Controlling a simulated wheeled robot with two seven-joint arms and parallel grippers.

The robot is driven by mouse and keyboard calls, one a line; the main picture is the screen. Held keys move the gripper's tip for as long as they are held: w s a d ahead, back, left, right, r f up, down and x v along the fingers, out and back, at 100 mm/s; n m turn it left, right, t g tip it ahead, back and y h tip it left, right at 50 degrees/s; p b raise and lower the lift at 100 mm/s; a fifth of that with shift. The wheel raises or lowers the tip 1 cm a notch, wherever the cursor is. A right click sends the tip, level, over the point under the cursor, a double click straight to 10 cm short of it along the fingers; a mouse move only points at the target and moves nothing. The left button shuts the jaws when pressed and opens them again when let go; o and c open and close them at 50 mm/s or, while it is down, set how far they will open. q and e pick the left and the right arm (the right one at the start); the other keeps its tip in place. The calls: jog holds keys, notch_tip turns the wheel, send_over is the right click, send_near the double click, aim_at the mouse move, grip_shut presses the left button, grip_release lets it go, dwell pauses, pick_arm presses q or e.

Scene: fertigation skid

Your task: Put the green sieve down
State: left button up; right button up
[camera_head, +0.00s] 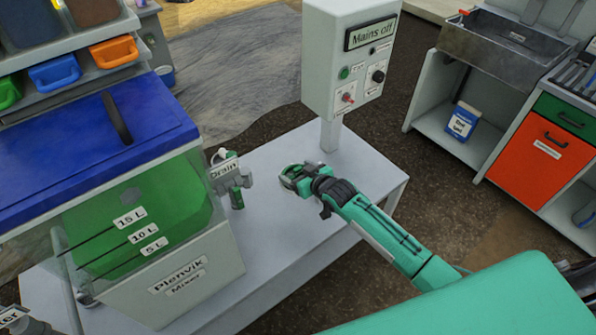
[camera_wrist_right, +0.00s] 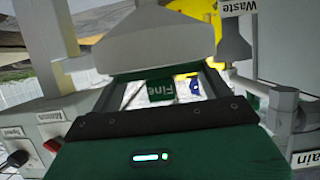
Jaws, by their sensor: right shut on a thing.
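My right gripper (camera_head: 293,178) is over the white table (camera_head: 275,240), between the drain valve and the control post. In the right wrist view the gripper (camera_wrist_right: 160,92) is shut on the green sieve (camera_wrist_right: 161,88), whose green part with the word "Fine" shows between the two fingers. A wide pale grey shape just beyond hides more of the view; I cannot tell if it belongs to the sieve. In the head view the sieve is small and mostly covered by the gripper, and whether it touches the table is unclear. My left gripper is not in view.
The Plenvik mixer tank (camera_head: 215,262) with a blue lid stands left on the table. Its drain valve (camera_head: 235,180) is close beside my right gripper. A control box (camera_head: 350,60) reading "Mains off" stands behind. The table's front middle is clear. A sink (camera_head: 505,45) is far right.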

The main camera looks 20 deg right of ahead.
jog(key=shift+f, duration=0.1)
jog(key=o, duration=0.9)
jog(key=shift+o, duration=0.2)
jog(key=shift+r, duration=0.25)
jog(key=shift+s+d, duration=0.1)
jog(key=shift+s, duration=0.25)
jog(key=v, duration=1.1)
jog(key=shift+b, duration=0.35)
jog(key=shift+d+r, duration=0.1)
jog(key=shift+r, duration=0.05)
